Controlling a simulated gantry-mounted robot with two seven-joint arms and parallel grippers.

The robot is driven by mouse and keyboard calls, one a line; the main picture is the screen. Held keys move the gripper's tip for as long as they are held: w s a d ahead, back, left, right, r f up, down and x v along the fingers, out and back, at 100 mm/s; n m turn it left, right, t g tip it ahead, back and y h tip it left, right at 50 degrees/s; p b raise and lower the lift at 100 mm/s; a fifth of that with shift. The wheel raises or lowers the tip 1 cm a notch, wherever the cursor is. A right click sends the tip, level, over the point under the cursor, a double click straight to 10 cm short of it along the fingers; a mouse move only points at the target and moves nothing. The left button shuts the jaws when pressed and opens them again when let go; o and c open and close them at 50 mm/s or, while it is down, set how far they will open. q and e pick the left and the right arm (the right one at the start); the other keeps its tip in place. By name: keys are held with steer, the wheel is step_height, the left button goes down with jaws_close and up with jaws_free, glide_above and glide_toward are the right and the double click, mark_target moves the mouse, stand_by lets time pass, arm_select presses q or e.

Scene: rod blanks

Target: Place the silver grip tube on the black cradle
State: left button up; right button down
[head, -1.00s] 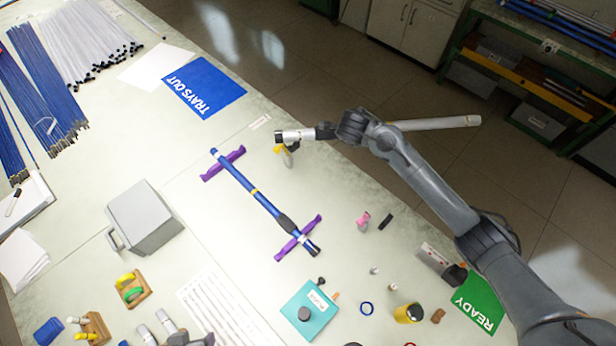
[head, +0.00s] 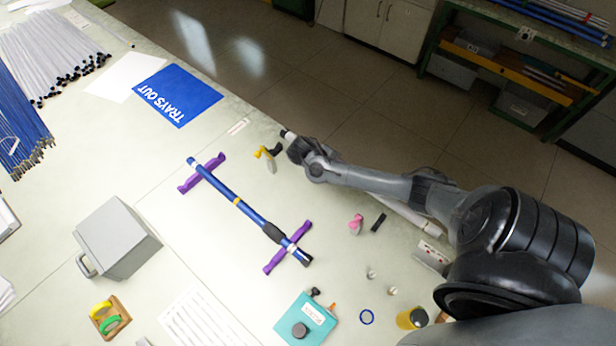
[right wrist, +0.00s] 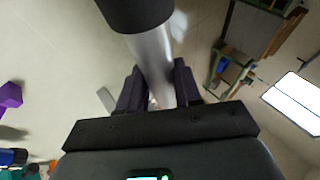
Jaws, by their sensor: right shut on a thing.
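The silver grip tube (head: 410,214) is held in my right gripper (head: 297,148) near its far end, above the table's edge. Its pale shaft shows again to the right, below my forearm. In the right wrist view the silver tube (right wrist: 152,58), with a thick black section (right wrist: 138,12), passes between the jaws of my right gripper (right wrist: 155,95). A small black piece (head: 378,221) lies apart from the tube, and another black piece (head: 276,149) stands near the gripper; these look like the two parts of the black cradle. The tube appears above them; contact cannot be seen. My left gripper is out of view.
A blue rod (head: 220,184) rests across two purple supports (head: 275,265). A yellow piece (head: 263,152) and a pink piece (head: 355,224) stand near the black ones. A grey box (head: 115,235), teal block (head: 303,318) and blue TRAYS OUT mat (head: 178,97) are also on the table.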

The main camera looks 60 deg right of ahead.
steer(key=w+f+b, duration=0.3)
steer(key=b, duration=0.1)
steer(key=w+f+b, duration=0.3)
steer(key=w+b, duration=0.1)
steer(key=w+f+b, duration=0.3)
steer(key=b, duration=0.1)
steer(key=shift+w+d+f+b, duration=0.1)
steer(key=shift+w+d+b, duration=0.2)
steer(key=shift+b, duration=0.1)
steer(key=shift+f, duration=0.6)
steer(key=shift+f, duration=0.1)
steer(key=shift+f, duration=0.25)
steer(key=c, duration=0.8)
jaws_free()
steer(key=shift+o, duration=0.2)
